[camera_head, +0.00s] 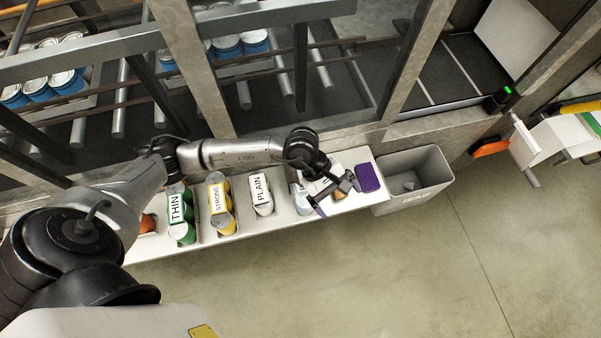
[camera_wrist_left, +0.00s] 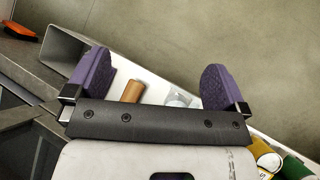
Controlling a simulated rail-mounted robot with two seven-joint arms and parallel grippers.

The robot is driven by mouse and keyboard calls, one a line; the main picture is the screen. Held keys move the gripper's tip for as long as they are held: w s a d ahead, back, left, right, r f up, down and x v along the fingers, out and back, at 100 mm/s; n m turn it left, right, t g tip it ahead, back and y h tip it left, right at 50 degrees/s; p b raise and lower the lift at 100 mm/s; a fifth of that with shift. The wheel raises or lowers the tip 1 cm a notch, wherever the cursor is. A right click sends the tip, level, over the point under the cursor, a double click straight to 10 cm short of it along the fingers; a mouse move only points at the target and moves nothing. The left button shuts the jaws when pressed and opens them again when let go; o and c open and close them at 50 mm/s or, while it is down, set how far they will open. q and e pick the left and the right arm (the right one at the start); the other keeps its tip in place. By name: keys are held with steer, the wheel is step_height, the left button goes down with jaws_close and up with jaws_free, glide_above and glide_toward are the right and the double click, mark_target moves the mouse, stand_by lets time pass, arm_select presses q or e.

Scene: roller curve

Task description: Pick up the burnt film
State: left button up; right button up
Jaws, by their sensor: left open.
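A brown roll (camera_wrist_left: 132,91), which may be the burnt film, lies on the white shelf (camera_wrist_left: 150,78). In the wrist view it shows between the two purple fingers of my left gripper (camera_wrist_left: 157,75), nearer the left finger. In the head view my left gripper (camera_head: 334,195) is over the right part of the shelf, its fingers apart with nothing held. Only a small brown patch (camera_head: 338,194) shows between them; the gripper covers the rest. Whether the fingers touch the roll cannot be told. My right gripper is out of view.
Labelled slots hold green THIN rolls (camera_head: 176,207), yellow STRONG rolls (camera_head: 219,205) and white PLAIN rolls (camera_head: 262,194). A silver-white roll (camera_head: 302,202) stands left of my gripper. Metal frame posts stand behind; the floor in front is clear.

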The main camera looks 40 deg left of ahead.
arm_select(q)
steer(key=w+a+f+m+y, duration=0.2)
steer(key=a+f+y, duration=0.25)
steer(key=a, duration=0.35)
steer(key=y+b, duration=0.2)
steer(key=y, duration=0.3)
glide_above(301, 175)
steer(key=shift+f+m+g+h, duration=0.1)
steer(key=shift+m+g+h, duration=0.2)
steer(key=shift+m, duration=0.1)
step_height(301, 175, down, 8)
steer(key=b, duration=0.4)
steer(key=shift+a+f+b, duration=0.1)
steer(key=shift+f+b, duration=0.2)
steer(key=shift+f, duration=0.3)
step_height(301, 175, down, 4)
steer(key=shift+a+f+b, duration=0.1)
steer(key=shift+a+b, duration=0.05)
steer(key=shift+b, duration=0.9)
